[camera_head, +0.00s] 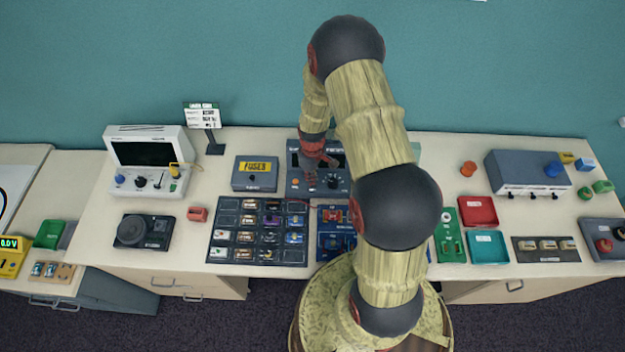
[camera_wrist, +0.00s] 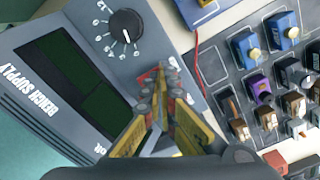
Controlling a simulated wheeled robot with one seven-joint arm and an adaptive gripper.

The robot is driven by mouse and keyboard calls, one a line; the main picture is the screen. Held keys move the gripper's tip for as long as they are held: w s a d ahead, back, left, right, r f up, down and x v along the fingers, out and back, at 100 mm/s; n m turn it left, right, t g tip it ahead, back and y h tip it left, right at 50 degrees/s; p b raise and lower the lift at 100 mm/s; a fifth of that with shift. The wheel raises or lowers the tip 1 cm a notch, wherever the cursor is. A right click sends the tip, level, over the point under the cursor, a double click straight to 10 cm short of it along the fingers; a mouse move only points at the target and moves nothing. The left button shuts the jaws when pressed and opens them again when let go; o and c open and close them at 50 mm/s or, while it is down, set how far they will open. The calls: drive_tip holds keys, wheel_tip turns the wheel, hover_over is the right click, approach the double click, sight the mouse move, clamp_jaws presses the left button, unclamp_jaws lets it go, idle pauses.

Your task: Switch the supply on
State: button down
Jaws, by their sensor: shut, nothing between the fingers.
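The bench supply (camera_head: 337,188) is a dark grey box at the back middle of the bench, with two dark display windows and a round black knob. In the wrist view the supply (camera_wrist: 75,25) fills the left side, with its "BENCH SUPPLY" lettering, display panes (camera_wrist: 70,75) and white-marked knob (camera_wrist: 126,25). My gripper (camera_head: 311,182) is over the supply's left front part. In the wrist view my gripper (camera_wrist: 163,80) is shut and empty, its fingertips together over the front panel. A red patch shows beside the fingertips; I cannot tell whether it is the switch. The fingers hide part of the panel.
A dark component tray (camera_head: 262,262) lies in front of the supply, beside a blue board (camera_head: 325,254). A grey fuses box (camera_head: 254,187) stands to the left. My arm covers the bench right of the supply. A red wire (camera_wrist: 198,60) runs near the fingers.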

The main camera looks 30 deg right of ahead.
drive_tip(key=shift+f, duration=0.35)
drive_tip(key=shift+r+p, duration=1.7)
drive_tip(key=shift+r, duration=1.85)
drive_tip(key=shift+s+f, duration=0.1)
